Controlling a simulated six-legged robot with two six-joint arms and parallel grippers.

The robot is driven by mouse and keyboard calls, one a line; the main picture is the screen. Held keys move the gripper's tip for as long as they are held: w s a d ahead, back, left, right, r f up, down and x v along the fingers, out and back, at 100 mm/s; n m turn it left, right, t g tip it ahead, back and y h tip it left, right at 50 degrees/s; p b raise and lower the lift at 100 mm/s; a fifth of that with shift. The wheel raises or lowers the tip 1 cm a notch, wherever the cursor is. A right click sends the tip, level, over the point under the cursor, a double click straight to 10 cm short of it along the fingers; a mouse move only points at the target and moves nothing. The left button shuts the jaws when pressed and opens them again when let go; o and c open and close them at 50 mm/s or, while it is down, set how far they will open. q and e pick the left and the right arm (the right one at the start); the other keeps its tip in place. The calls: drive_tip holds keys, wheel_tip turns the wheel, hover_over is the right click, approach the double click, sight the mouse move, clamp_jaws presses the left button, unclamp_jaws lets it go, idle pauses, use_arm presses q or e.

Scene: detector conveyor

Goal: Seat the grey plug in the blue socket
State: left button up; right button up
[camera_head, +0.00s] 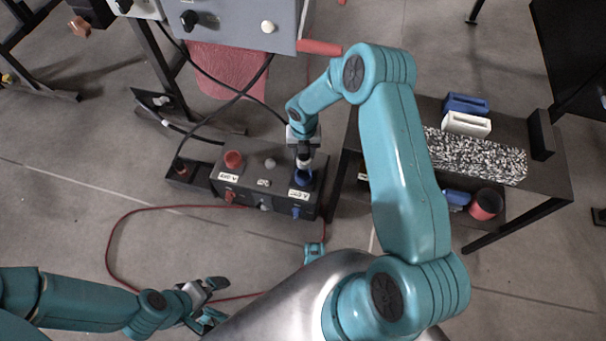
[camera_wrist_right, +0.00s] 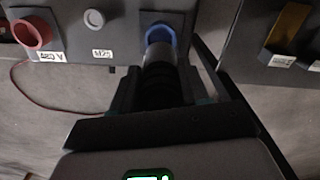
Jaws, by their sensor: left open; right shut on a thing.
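The grey plug (camera_wrist_right: 160,58) is held in my right gripper (camera_wrist_right: 158,84), which also shows in the head view (camera_head: 304,148). The gripper is shut on the plug's dark body. The plug's grey front end is at the mouth of the blue socket (camera_wrist_right: 160,32), with the blue rim showing behind it. The blue socket (camera_head: 303,179) sits at the right end of a dark box (camera_head: 265,158) in the head view. I cannot tell how deep the plug is, as its tip is hidden. My left gripper (camera_head: 213,300) is open and empty above the floor at the lower left.
A red socket (camera_head: 233,159) is at the box's left end. A grey panel (camera_head: 235,22) with knobs stands behind, with black cables hanging down. A dark table (camera_head: 550,185) holds blocks on the right. A red cable (camera_head: 115,228) loops on the floor.

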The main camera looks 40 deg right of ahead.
wheel_tip(320, 180, down, 5)
drive_tip(key=shift+s+f+b, duration=0.15)
drive_tip(key=shift+f+b, duration=0.05)
drive_tip(key=shift+b, duration=0.6)
wheel_tip(320, 180, down, 4)
drive_tip(key=shift+a+f+b, duration=0.1)
drive_tip(key=shift+b, duration=0.65)
drive_tip(key=o, duration=1.2)
drive_tip(key=shift+o, duration=0.2)
